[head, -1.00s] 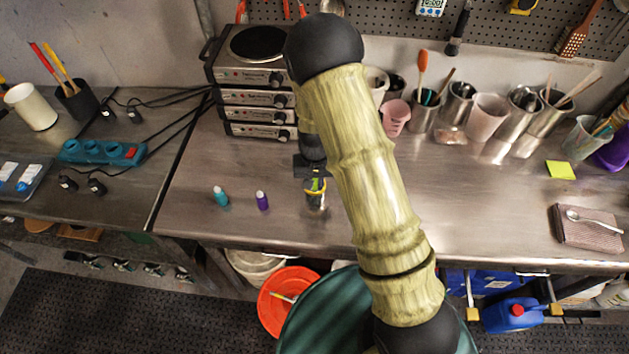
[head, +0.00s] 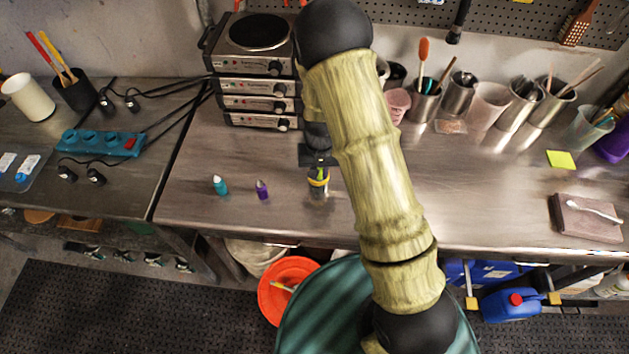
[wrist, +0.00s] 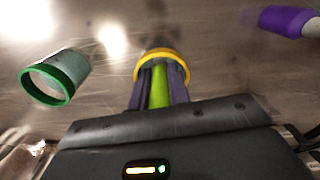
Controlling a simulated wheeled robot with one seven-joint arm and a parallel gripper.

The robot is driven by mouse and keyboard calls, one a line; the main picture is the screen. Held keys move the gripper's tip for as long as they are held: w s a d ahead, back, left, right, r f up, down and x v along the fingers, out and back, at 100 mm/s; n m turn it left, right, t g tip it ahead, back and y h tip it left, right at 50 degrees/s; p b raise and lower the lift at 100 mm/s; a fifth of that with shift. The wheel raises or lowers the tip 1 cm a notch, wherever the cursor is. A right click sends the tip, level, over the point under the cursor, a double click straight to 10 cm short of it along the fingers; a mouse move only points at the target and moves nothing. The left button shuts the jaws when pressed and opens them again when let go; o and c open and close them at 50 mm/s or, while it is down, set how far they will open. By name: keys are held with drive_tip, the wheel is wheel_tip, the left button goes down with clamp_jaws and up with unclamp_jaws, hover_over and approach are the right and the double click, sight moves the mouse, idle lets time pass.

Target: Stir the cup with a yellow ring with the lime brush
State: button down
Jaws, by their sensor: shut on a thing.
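The cup with a yellow ring (head: 318,183) stands on the steel bench, directly below my gripper (head: 318,167) in the head view. In the wrist view its yellow ring (wrist: 162,52) lies just beyond my fingertips. My gripper (wrist: 158,95) is shut on the lime brush (wrist: 159,86), whose lime handle shows between the two dark fingers. The brush points down into the ring; its lower end is hidden, so its depth in the cup cannot be told. A cup with a green ring (wrist: 45,84) is to the left in the wrist view.
Stacked hot plates (head: 258,75) are behind. Several containers with tools line the back right. Bare bench (head: 470,190) lies right of my arm.

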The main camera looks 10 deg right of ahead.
drive_tip(key=shift+w+a, duration=0.2)
drive_tip(key=shift+w, duration=0.4)
drive_tip(key=shift+w+a+p, duration=0.1)
drive_tip(key=shift+a+p, duration=0.2)
drive_tip(key=shift+a, duration=0.35)
drive_tip(key=shift+s+a, duration=0.45)
drive_tip(key=shift+s, duration=0.05)
